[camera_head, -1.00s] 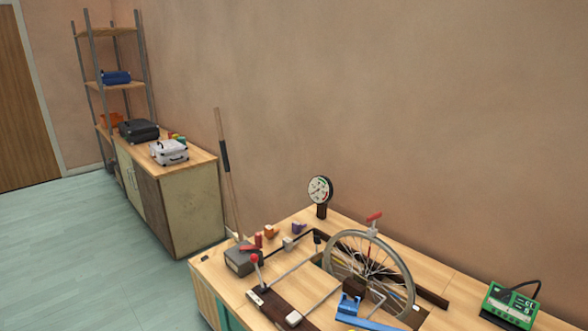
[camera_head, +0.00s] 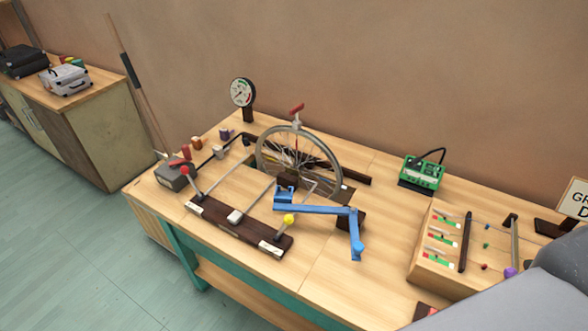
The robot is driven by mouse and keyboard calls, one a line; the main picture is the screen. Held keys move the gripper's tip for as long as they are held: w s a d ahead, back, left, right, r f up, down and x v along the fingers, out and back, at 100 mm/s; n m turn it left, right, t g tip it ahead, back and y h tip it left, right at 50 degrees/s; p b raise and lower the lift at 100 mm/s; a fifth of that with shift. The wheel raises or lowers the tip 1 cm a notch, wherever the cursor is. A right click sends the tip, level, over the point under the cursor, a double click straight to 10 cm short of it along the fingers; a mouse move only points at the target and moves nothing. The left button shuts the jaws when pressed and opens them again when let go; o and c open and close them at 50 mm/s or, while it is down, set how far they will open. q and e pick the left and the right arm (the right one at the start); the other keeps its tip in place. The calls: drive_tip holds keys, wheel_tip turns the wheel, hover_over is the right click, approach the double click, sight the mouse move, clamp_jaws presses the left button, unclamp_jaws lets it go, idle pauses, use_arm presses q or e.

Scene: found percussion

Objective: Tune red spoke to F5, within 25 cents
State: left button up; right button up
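A spoked wheel (camera_head: 318,150) stands upright in a slot in the workbench. A red-handled tool or clamp (camera_head: 297,111) sits at the top of the rim. A green box with a dark panel and a cable (camera_head: 422,173) stands right of the wheel; its readout is too small to read. A blue jointed arm (camera_head: 330,209) lies in front of the wheel. Neither of my grippers is in view.
A round gauge (camera_head: 242,93) stands behind. A grey box (camera_head: 174,177) sits at the left edge. A wooden box with coloured markings (camera_head: 432,252) is at right. The bench's front middle is clear.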

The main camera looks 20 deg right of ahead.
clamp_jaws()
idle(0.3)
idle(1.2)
